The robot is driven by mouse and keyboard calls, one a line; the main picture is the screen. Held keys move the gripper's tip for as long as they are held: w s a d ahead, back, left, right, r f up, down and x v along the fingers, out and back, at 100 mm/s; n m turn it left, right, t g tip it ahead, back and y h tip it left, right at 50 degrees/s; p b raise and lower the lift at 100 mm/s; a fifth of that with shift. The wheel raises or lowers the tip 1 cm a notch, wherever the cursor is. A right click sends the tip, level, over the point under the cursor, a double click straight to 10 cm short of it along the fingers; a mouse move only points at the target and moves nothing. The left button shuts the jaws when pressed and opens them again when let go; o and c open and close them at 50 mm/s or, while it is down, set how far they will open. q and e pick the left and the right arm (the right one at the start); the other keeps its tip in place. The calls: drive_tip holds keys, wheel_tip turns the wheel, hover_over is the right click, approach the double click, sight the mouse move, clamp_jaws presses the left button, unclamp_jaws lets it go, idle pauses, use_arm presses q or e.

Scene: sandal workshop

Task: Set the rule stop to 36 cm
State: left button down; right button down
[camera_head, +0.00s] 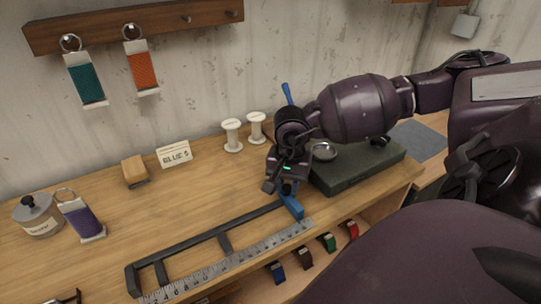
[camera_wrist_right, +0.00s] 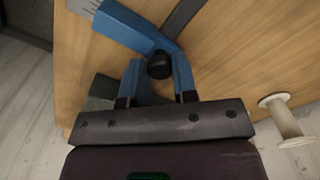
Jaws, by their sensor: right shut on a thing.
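The steel rule (camera_head: 240,258) lies along the front of the bench beside a dark frame (camera_head: 190,241). The blue rule stop (camera_head: 291,203) sits at the rule's right end. In the right wrist view the stop (camera_wrist_right: 137,25) lies across the rule, whose graduated end (camera_wrist_right: 84,5) shows at the top left. My right gripper (camera_head: 276,186) is over the stop, its blue fingers (camera_wrist_right: 158,80) shut on the stop's round black knob (camera_wrist_right: 160,65). The gripper hides part of the stop in the head view. The scale figures are too small to read at the stop. My left gripper is not in view.
A dark green slab (camera_head: 365,168) with a small metal dish (camera_head: 324,152) stands right of my gripper. Two white spools (camera_head: 232,136) stand behind it. A card (camera_head: 174,154), a brush-like block (camera_head: 134,171) and a grey pot (camera_head: 37,215) are at left.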

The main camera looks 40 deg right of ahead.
sight(290, 186)
drive_tip(key=shift+d, duration=0.35)
drive_tip(key=c, duration=0.9)
unclamp_jaws()
drive_tip(key=shift+s+d, duration=0.15)
drive_tip(key=shift+d, duration=0.05)
drive_tip(key=shift+a, duration=0.1)
drive_tip(key=shift+r, duration=0.1)
wheel_tip(290, 186, up, 11)
drive_tip(key=shift+f, duration=0.2)
